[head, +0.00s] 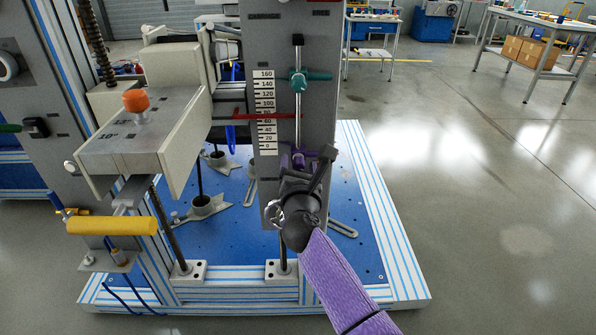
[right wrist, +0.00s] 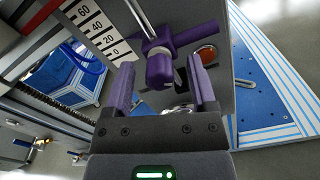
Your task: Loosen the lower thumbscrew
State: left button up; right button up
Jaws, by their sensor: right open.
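The lower thumbscrew (right wrist: 160,70) is purple, with a round knob facing the camera and a purple crossbar block around a thin rod. It sits just below the scale's 0 mark. My right gripper (right wrist: 162,72) is open, its two purple fingers on either side of the knob, with gaps visible. In the head view the right gripper (head: 305,168) is in front of the grey upright plate (head: 290,40) and hides most of the thumbscrew (head: 299,160). A teal upper clamp (head: 310,77) is higher on the same rod. My left gripper is not in view.
A red pointer (head: 265,115) crosses the white scale (head: 265,95). A grey block with an orange knob (head: 135,100) and a yellow handle (head: 110,225) stand at left. A blue base plate (head: 355,230) lies below. Open floor is at right.

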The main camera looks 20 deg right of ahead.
jog(key=shift+c, duration=0.8)
grip_shut()
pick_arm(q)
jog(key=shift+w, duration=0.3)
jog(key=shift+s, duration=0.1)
